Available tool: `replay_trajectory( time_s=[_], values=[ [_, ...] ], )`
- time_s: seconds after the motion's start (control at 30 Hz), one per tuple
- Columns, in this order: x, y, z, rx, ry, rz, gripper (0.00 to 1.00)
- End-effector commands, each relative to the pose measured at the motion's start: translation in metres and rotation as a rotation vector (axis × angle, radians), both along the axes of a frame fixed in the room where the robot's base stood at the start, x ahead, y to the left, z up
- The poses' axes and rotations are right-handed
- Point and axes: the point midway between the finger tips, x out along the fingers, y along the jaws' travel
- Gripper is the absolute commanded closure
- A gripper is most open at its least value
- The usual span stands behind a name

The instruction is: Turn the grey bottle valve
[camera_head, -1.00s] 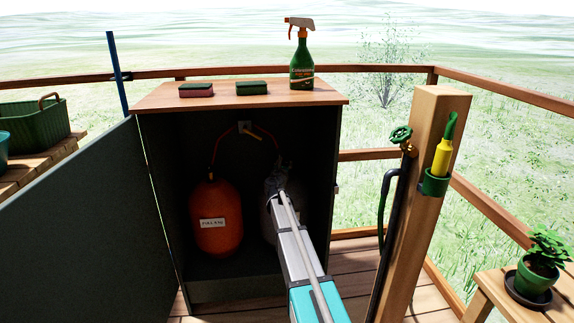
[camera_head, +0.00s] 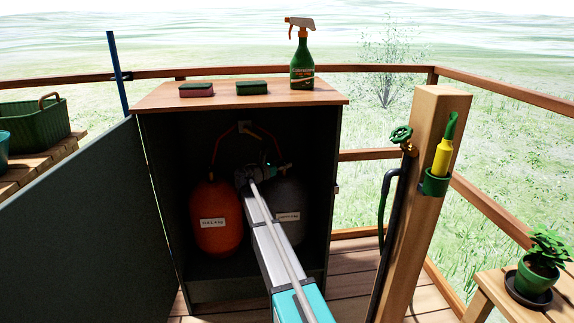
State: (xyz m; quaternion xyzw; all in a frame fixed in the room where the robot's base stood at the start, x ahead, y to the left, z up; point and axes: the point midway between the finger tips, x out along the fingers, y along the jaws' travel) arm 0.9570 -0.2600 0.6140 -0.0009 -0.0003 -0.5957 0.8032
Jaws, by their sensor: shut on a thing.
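The grey bottle (camera_head: 291,212) stands upright in the dark open cabinet, right of the orange bottle (camera_head: 215,225). Its pale label shows, and my arm covers its left edge. The grey bottle valve (camera_head: 284,167) is at its top, small, dark and partly hidden. My gripper (camera_head: 268,168) is inside the cabinet, at the top of the grey bottle and to the left of its neck. It is shut on the valve, though the fingers are hard to make out.
The cabinet top (camera_head: 225,97) holds two sponges (camera_head: 251,88) and a spray bottle (camera_head: 302,62). Orange hoses run from a lever fitting (camera_head: 245,128) on the back wall. The open door (camera_head: 75,220) is at left, a wooden post (camera_head: 427,150) with a green tap (camera_head: 401,134) at right.

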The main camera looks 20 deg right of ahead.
Motion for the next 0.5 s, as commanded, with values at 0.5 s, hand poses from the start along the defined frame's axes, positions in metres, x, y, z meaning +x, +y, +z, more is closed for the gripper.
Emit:
replay_trajectory(
  time_s=[0.5],
  values=[
    [-0.0061, -0.0053, -0.0009, 0.003, 0.001, -0.202, 0.93]
  ],
)
